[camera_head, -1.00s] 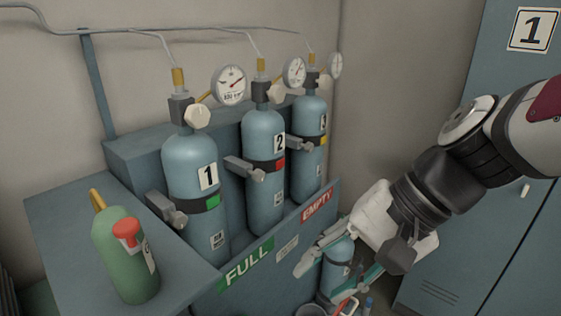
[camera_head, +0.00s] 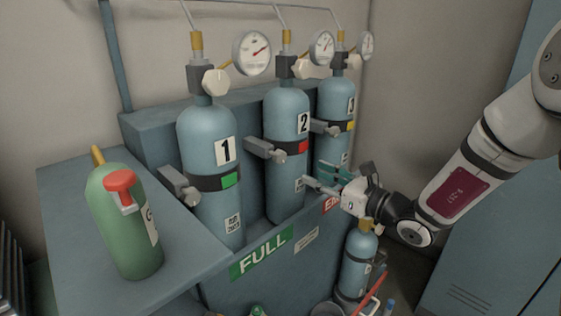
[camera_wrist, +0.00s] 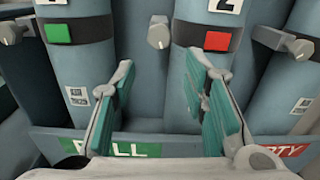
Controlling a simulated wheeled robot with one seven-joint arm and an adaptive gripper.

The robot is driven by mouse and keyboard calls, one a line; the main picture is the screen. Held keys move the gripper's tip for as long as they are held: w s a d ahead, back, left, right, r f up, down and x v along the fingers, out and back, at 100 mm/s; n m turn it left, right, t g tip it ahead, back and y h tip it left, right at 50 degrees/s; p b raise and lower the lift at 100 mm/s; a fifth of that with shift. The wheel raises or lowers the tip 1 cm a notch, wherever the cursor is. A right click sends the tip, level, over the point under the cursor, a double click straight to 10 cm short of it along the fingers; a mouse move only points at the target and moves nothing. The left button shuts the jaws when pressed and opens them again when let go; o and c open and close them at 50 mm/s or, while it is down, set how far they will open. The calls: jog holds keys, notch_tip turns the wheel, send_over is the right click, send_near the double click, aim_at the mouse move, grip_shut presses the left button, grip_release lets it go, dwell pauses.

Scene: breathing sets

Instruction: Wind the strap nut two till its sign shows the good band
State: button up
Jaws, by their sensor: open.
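Cylinder two (camera_head: 284,185) stands in the middle of the rack, its label 2 facing out. Its dark strap carries a red sign (camera_head: 303,147), which also shows in the wrist view (camera_wrist: 217,41). Strap nut two (camera_head: 278,156) is a grey knob at the left side of that strap; in the wrist view the nut (camera_wrist: 158,32) stands above and beyond the gap between my fingers. My gripper (camera_head: 322,178) is open and empty, in front of and below the strap, to the right of the nut. Its teal finger pads (camera_wrist: 160,85) touch nothing that I can see.
Cylinder one (camera_head: 210,130) has a green sign and cylinder three (camera_head: 334,99) a yellow one, each with its own strap nut. Gauges and pipes sit above. The rack's front panel (camera_head: 215,289) rises below my gripper.

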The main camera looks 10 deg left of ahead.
aim_at(282, 159)
jog(key=b+x, duration=0.1)
jog(key=x, duration=1.2)
jog(key=shift+w+a, duration=0.15)
jog(key=shift+a, duration=0.1)
jog(key=c, duration=0.9)
